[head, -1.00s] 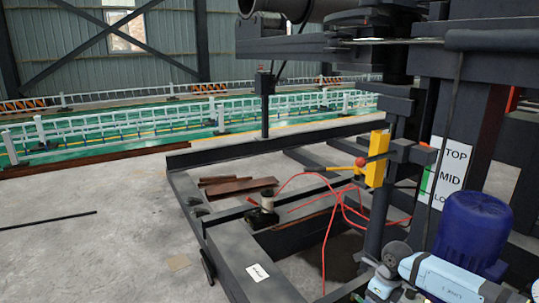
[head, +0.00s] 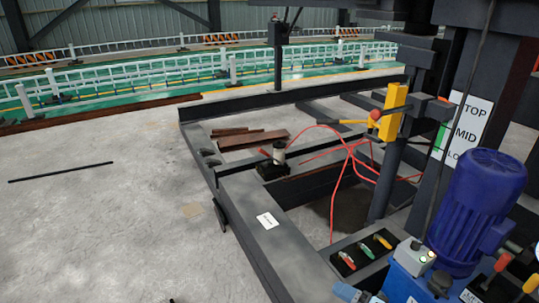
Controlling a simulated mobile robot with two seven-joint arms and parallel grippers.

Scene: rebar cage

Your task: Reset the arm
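Neither of my grippers can be made out in the head view. A small light blue-grey piece (head: 347,292) shows at the bottom edge, below the lever panel; it looks like part of my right arm, but too little is visible to be sure. My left arm cannot be made out either.
A dark steel frame (head: 262,250) with red hoses (head: 348,150) fills the middle. At right are a yellow lever block (head: 393,112), a blue motor (head: 480,205), a blue box (head: 408,286) and a panel with coloured levers (head: 345,262). The concrete floor (head: 100,225) at left is mostly clear.

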